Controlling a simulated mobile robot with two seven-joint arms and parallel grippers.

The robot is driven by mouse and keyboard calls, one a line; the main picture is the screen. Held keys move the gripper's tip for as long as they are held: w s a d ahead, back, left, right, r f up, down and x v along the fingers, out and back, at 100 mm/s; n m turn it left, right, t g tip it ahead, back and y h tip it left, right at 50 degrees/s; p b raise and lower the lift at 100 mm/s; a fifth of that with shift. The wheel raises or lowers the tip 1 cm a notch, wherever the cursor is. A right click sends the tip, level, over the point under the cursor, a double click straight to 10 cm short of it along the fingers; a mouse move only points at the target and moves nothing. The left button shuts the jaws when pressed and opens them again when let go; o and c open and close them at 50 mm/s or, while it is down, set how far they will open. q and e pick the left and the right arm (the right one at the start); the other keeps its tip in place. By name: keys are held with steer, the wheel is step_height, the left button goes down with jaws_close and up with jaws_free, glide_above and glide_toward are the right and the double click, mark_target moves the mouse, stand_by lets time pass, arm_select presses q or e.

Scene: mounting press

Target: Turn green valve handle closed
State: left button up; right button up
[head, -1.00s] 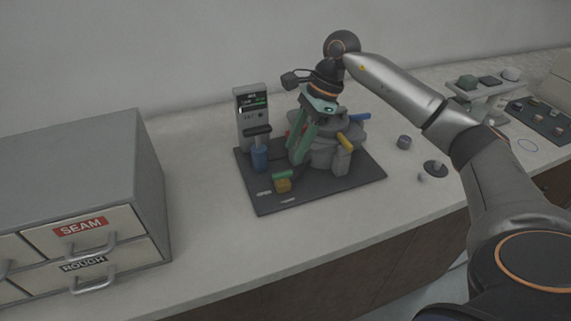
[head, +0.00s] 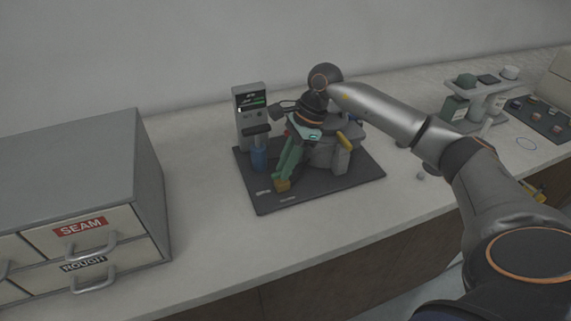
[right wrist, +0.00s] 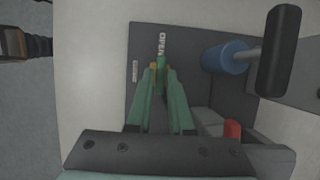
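The green valve handle (right wrist: 161,62) points straight at the OPEN label (right wrist: 162,43) in the right wrist view. Behind it is the valve's brass body, which shows in the head view (head: 282,187) at the front of the press's dark base plate. My right gripper (head: 281,179) reaches down to the valve. Its two green fingers stand close together, one on each side of the handle, and appear shut on it in the right wrist view (right wrist: 160,74). The fingers hide the handle in the head view. My left gripper is not in view.
The grey mounting press (head: 343,157) stands just behind the fingers. A blue cylinder with a dark lever (head: 259,157) and a display box (head: 249,105) stand to the left. A drawer cabinet (head: 90,180) is farther left. The counter in front is clear.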

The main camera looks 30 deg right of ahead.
jaws_close()
